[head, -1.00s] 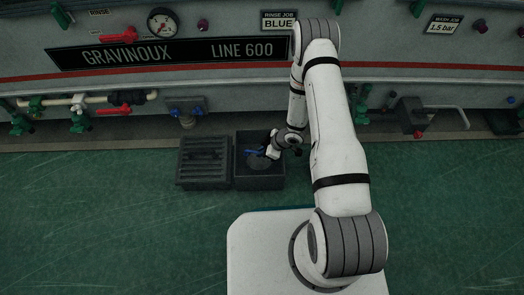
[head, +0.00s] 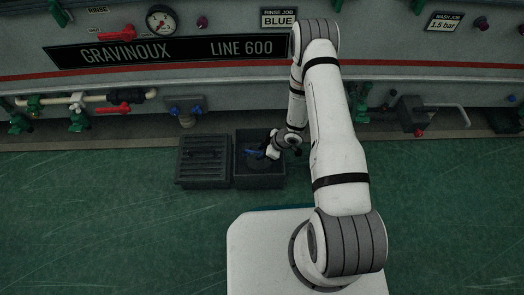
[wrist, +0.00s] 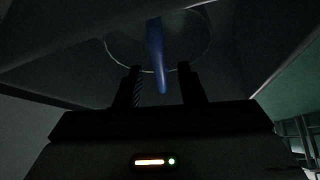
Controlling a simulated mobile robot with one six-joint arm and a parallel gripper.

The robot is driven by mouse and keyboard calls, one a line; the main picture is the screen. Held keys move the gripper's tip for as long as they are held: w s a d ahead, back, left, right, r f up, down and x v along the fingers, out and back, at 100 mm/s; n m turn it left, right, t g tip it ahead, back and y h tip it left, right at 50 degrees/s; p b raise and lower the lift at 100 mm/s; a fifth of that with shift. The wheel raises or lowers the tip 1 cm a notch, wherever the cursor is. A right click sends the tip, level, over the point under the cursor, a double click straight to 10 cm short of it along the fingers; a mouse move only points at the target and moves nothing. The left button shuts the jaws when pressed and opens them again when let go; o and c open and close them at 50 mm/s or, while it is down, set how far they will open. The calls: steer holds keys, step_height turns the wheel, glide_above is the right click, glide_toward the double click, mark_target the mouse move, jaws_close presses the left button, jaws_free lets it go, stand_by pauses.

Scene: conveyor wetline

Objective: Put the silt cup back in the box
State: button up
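The open dark grey box (head: 259,183) stands on the green floor by the machine. Inside it, a dark round cup, apparently the silt cup, shows as a thin circular rim in the wrist view (wrist: 207,50). A blue handle (head: 254,153) lies over it; it also shows in the wrist view (wrist: 157,60). My gripper (head: 271,152) reaches into the box from the right. In the wrist view its two dark fingers (wrist: 160,72) are apart, with the handle's end between them and gaps on both sides. The cup's underside is hidden.
A dark ribbed lid or case (head: 203,162) is directly left of the box. The machine front, with pipes, red levers (head: 113,110) and blue-handled valves (head: 186,111), stands close behind. The green floor (head: 90,220) in front and left is clear.

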steer(key=p+v, duration=0.3)
steer(key=v, duration=0.3)
steer(key=shift+d+r, duration=0.15)
steer(key=shift+r, duration=0.2)
steer(key=shift+s+d+r+p, duration=0.1)
steer(key=shift+d+r+p, duration=0.2)
steer(key=shift+d+r, duration=0.1)
